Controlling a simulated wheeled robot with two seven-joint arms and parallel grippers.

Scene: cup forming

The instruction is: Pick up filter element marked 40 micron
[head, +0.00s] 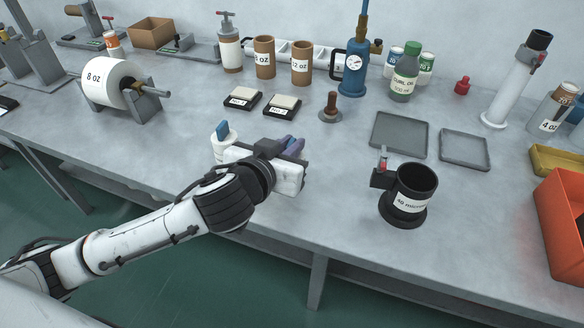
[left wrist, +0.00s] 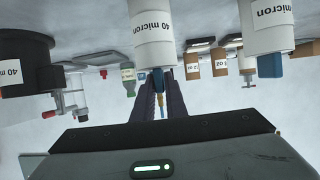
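My left gripper (head: 294,145) is low over the table near its front, its dark purple fingers pointing away; in the left wrist view, which is upside down, a gap shows between them (left wrist: 161,82). A white filter element with a "40 micron" label (left wrist: 153,30) stands right ahead of the fingertips; the gripper hides it in the head view. I cannot tell if they touch. A second white filter element, labelled "micron" (left wrist: 266,22), has a blue end and shows left of the gripper in the head view (head: 220,146). My right gripper is out of view.
A black cup-shaped housing labelled "40 micron" (head: 410,190) with a red-tipped clamp stands to the right. Behind are two dark sample trays (head: 282,106), a brown-knobbed stamp (head: 331,108), a blue gauge pump (head: 354,75) and flat grey trays (head: 400,134). Table between gripper and housing is clear.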

